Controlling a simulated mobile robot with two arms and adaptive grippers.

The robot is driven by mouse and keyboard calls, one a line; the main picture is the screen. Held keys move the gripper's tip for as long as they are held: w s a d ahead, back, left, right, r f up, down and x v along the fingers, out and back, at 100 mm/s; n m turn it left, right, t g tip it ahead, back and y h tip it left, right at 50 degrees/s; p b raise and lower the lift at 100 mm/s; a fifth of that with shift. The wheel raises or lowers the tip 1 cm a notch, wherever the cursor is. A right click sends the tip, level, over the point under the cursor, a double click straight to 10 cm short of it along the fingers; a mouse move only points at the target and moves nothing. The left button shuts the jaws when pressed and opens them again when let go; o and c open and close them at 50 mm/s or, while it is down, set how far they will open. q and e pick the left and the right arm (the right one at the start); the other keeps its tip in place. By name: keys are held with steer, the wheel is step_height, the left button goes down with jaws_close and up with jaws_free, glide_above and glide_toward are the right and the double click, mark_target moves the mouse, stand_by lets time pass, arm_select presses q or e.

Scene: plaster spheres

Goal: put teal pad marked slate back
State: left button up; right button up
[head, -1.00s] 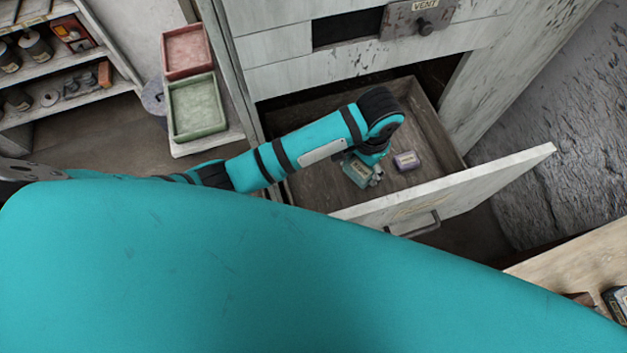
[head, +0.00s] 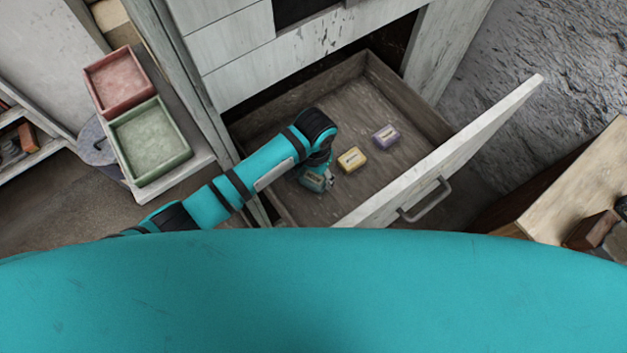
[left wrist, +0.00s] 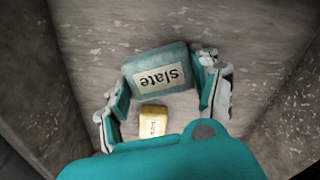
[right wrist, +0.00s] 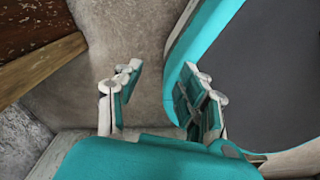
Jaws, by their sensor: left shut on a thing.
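The teal pad (left wrist: 160,68) has a pale label reading "slate", upside down in the left wrist view. My left gripper (head: 322,174) is shut on it, one finger on each side. In the head view the teal pad (head: 311,183) shows partly under the gripper, inside the open drawer (head: 290,205), near its left side. I cannot tell whether it touches the drawer floor. My right gripper (right wrist: 158,85) is open and empty, away from the drawer.
In the drawer, a yellow pad (head: 352,159) lies right of my left gripper, and a purple pad (head: 386,137) lies beyond it. Red (head: 120,80) and green (head: 150,142) trays stand left of the cabinet. A wooden surface (head: 570,190) is at the right.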

mark_target(314, 181)
arm_select(q)
step_height(314, 181, down, 4)
steer(key=shift+r+b, duration=0.1)
steer(key=shift+b, duration=0.2)
arm_select(e)
steer(key=shift+a+f, duration=0.3)
steer(key=shift+a, duration=0.5)
steer(key=shift+d, duration=0.1)
arm_select(q)
steer(key=o, duration=1.2)
steer(key=shift+o, duration=0.2)
arm_select(e)
steer(key=shift+d, duration=0.35)
arm_select(q)
steer(key=shift+a, duration=0.1)
step_height(314, 181, up, 11)
steer(key=shift+r+p, duration=0.1)
steer(key=shift+p, duration=0.85)
steer(key=shift+r, duration=0.45)
arm_select(e)
steer(key=shift+a+r, duration=0.3)
steer(key=shift+r, duration=0.65)
